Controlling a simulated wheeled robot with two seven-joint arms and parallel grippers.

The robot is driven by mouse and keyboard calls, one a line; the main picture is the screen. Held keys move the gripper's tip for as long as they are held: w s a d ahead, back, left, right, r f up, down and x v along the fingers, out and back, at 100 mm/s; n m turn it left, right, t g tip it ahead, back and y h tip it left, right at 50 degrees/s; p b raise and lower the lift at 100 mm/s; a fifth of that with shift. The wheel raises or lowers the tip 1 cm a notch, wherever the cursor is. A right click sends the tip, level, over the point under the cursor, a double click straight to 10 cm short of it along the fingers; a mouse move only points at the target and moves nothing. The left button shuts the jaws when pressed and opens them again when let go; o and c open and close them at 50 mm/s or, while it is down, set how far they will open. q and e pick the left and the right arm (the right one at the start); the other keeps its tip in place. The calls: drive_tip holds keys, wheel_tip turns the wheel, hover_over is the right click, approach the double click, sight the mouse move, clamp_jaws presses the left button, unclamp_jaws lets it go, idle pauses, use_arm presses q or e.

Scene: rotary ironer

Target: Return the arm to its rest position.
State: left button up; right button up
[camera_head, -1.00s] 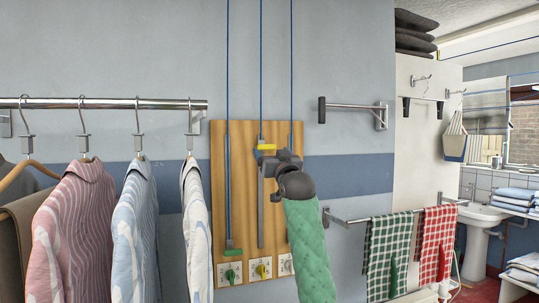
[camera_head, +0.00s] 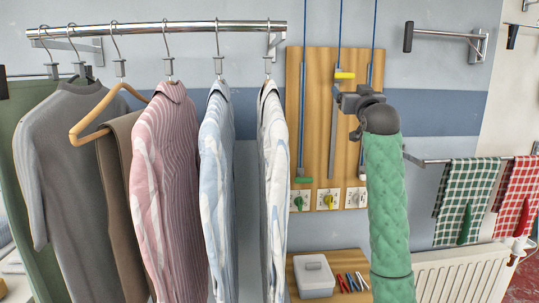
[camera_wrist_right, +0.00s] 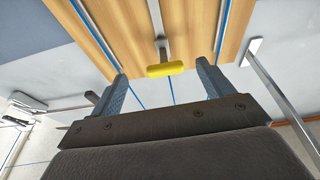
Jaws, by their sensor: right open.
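My right arm, in a green quilted sleeve (camera_head: 388,190), rises in front of the wooden board in the head view. Its dark gripper (camera_head: 345,98) is at the top, just below a yellow handle (camera_head: 345,75) on the board. In the right wrist view the two blue-grey fingers of the right gripper (camera_wrist_right: 161,72) stand wide apart and are empty. The yellow handle (camera_wrist_right: 165,70) appears between and beyond the fingertips, apart from both. My left arm and gripper are not in view.
The wooden board (camera_head: 315,120) carries blue cords and several dials. Shirts, including a pink one (camera_head: 165,190), hang from a rail (camera_head: 180,28) at left. A grey box (camera_head: 313,275) and coloured pegs (camera_head: 352,282) lie on a low shelf. Checked towels (camera_head: 465,200) hang at right.

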drive_tip(key=s+a+f+n+g, duration=0.1)
drive_tip(key=s+a+f+g, duration=0.4)
drive_tip(key=f, duration=1.3)
drive_tip(key=s+a+f+g, duration=0.1)
drive_tip(key=s+f+g, duration=0.4)
drive_tip(key=f, duration=1.3)
drive_tip(key=s+a+f+n+g, duration=0.1)
drive_tip(key=s+a+f+g, duration=0.15)
drive_tip(key=s+f, duration=1.05)
drive_tip(key=s+a+f+g, duration=0.2)
drive_tip(key=s+f, duration=0.5)
drive_tip(key=f, duration=0.5)
drive_tip(key=s+a+f+g, duration=0.1)
drive_tip(key=s+f, duration=0.6)
drive_tip(key=f, duration=0.6)
drive_tip(key=s+f+g, duration=0.2)
drive_tip(key=s+f, duration=0.4)
drive_tip(key=s, duration=0.4)
drive_tip(key=s+a+f+g, duration=0.1)
drive_tip(key=s+f+g, duration=0.1)
drive_tip(key=s+f, duration=0.4)
drive_tip(key=s, duration=0.4)
drive_tip(key=shift+s+y, duration=0.25)
drive_tip(key=shift+y, duration=0.05)
